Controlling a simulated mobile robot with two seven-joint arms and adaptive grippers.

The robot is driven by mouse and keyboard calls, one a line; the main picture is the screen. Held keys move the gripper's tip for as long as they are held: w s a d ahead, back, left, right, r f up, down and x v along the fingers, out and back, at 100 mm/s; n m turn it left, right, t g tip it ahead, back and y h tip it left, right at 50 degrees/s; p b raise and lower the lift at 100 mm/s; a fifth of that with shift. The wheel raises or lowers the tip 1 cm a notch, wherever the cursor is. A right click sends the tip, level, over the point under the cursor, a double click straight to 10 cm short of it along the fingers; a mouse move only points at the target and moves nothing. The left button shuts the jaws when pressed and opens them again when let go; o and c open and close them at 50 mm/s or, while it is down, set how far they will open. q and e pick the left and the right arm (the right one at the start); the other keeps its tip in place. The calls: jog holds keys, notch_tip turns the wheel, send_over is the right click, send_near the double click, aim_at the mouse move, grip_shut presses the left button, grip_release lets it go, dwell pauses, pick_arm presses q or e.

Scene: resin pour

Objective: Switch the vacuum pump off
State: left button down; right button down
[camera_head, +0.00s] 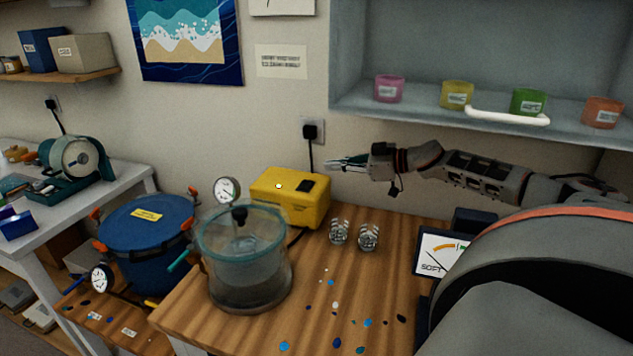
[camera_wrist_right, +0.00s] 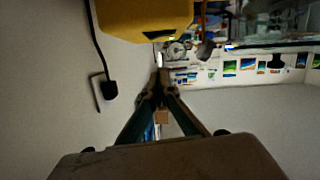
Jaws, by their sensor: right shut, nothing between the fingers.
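The vacuum pump is the yellow box (camera_head: 290,205) at the back of the wooden bench, against the wall. Its top carries a black switch (camera_head: 306,186) and a small pale dot with an orange rim (camera_head: 279,186); I cannot tell which way the switch is set. My right gripper (camera_head: 334,163) is shut and empty, above and to the right of the pump, apart from it. In the right wrist view the closed fingers (camera_wrist_right: 160,80) point away below the yellow pump body (camera_wrist_right: 145,16). My left gripper is not in view.
A clear vacuum chamber (camera_head: 248,275) with a gauge (camera_head: 227,190) stands before the pump. Two small glasses (camera_head: 368,237) stand to its right. A blue pressure pot (camera_head: 146,250) is at left. A wall plug (camera_head: 310,132) and a shelf (camera_head: 430,114) are behind.

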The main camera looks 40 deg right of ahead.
send_over(322, 187)
jog(key=w+a, duration=0.1)
jog(key=a, duration=0.1)
jog(key=shift+w+d+f, duration=0.1)
jog(key=shift+d+f, duration=0.15)
jog(key=shift+f, duration=0.25)
jog(key=shift+d+f, duration=0.2)
jog(key=shift+f, duration=1.9)
jog(key=shift+d+f, duration=0.1)
jog(key=shift+f, duration=0.2)
jog(key=shift+v, duration=0.8)
jog(key=v, duration=1)
jog(key=shift+r, duration=0.1)
